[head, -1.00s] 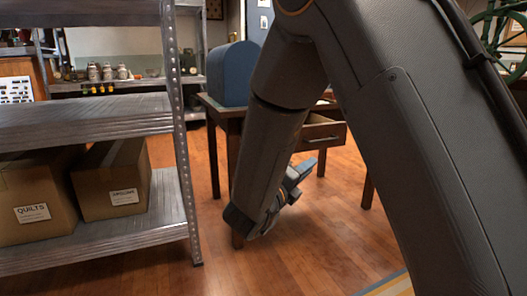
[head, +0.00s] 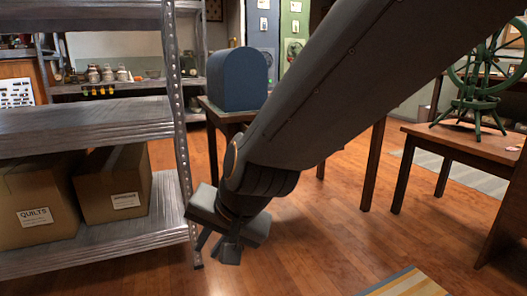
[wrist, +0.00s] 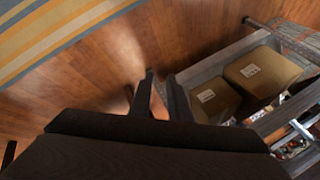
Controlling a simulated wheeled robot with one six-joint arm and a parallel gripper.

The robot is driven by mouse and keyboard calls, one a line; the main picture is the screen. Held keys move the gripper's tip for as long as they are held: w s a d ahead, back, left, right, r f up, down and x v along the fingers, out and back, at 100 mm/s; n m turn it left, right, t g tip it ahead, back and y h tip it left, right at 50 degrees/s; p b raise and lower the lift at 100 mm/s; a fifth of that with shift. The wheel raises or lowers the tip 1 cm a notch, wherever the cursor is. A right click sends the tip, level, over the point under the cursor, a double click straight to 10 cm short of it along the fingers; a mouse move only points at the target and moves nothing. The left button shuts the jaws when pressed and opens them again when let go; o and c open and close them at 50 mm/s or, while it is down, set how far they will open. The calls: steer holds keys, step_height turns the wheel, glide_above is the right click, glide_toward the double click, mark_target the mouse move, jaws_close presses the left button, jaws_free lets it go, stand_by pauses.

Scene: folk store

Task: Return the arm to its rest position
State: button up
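My arm (head: 330,95) crosses the head view from the upper right down to the lower middle. My gripper (head: 218,248) hangs at its lower end, pointing down over the wooden floor, just right of the metal shelf. In the wrist view my gripper (wrist: 161,80) shows two dark fingers with a gap between them. Nothing is held in the gap, and floor shows through it.
The metal shelf (head: 95,250) stands close on the left, with two cardboard boxes (head: 110,185) on its lower board. A desk with a blue mailbox-shaped box (head: 238,80) is behind my arm. A spinning wheel (head: 482,80) stands on a right-hand table (head: 455,140).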

steer(key=s+d+n+g+h+p, duration=0.1)
steer(key=s+d+n+g+h, duration=0.1)
steer(key=s+d+n, duration=0.45)
steer(key=s+d+n+g+h, duration=0.1)
steer(key=s+d+n+g, duration=0.15)
steer(key=s, duration=0.65)
steer(key=d+r+m+p, duration=0.2)
steer(key=d+r+p, duration=0.5)
steer(key=p, duration=0.5)
steer(key=d+r+m+h+p, duration=0.1)
steer(key=d+r+m+p, duration=0.2)
steer(key=r+p, duration=0.9)
steer(key=d+r+m+p, duration=0.2)
steer(key=d+r+p, duration=0.7)
steer(key=p, duration=0.4)
steer(key=shift+w+d+r+h+p, duration=0.3)
steer(key=shift+d+r+h, duration=0.1)
steer(key=shift+d, duration=0.4)
steer(key=shift+a, duration=0.1)
